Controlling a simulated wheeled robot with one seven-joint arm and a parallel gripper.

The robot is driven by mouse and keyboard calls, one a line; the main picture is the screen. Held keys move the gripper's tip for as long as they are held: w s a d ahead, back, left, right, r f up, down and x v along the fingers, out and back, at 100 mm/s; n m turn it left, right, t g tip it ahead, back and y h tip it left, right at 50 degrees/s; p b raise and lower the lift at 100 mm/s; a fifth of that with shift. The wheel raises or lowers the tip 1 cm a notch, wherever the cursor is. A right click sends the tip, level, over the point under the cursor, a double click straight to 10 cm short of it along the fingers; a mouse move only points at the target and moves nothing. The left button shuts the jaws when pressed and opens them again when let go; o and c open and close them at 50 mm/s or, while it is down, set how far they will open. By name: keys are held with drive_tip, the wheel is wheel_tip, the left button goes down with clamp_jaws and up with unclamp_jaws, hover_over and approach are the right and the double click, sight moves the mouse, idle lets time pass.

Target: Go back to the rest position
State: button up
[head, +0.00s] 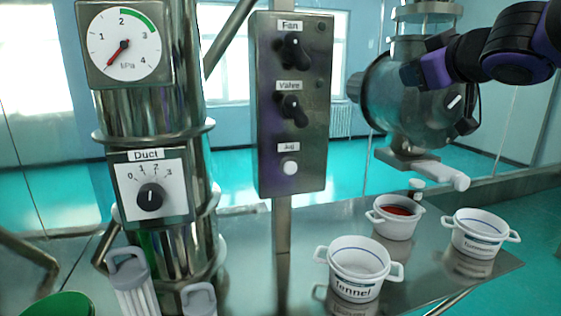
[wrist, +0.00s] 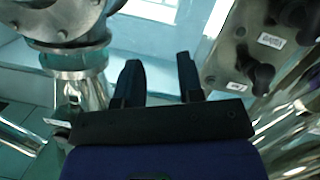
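My gripper (wrist: 158,62) shows in the wrist view with its two dark fingers apart and nothing between them. In the head view my purple and black arm comes in from the upper right, and my gripper (head: 412,74) is in front of the round steel housing (head: 425,115). Whether it touches the housing I cannot tell. The control panel (head: 291,165) with Fan and Valve knobs and a white button stands left of my gripper. It also shows at the upper right of the wrist view (wrist: 222,68).
On the steel table (head: 430,262) stand a white tub labelled fennel (head: 357,283), a tub with red contents (head: 394,226) and another white tub (head: 480,245). A white-handled spout (head: 440,172) juts out below the housing.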

drive_tip(key=s+d+f+m+g+h, duration=0.2)
drive_tip(key=s+d+f+m+h, duration=0.2)
drive_tip(key=s+d, duration=0.15)
drive_tip(key=s+f+m+g+y, duration=0.1)
drive_tip(key=s+f+m+g, duration=0.1)
drive_tip(key=s+f+g, duration=0.6)
drive_tip(key=s+f, duration=0.5)
drive_tip(key=s, duration=0.3)
drive_tip(key=shift+s+f+m, duration=0.3)
drive_tip(key=shift+s+m, duration=0.1)
drive_tip(key=shift+a, duration=0.1)
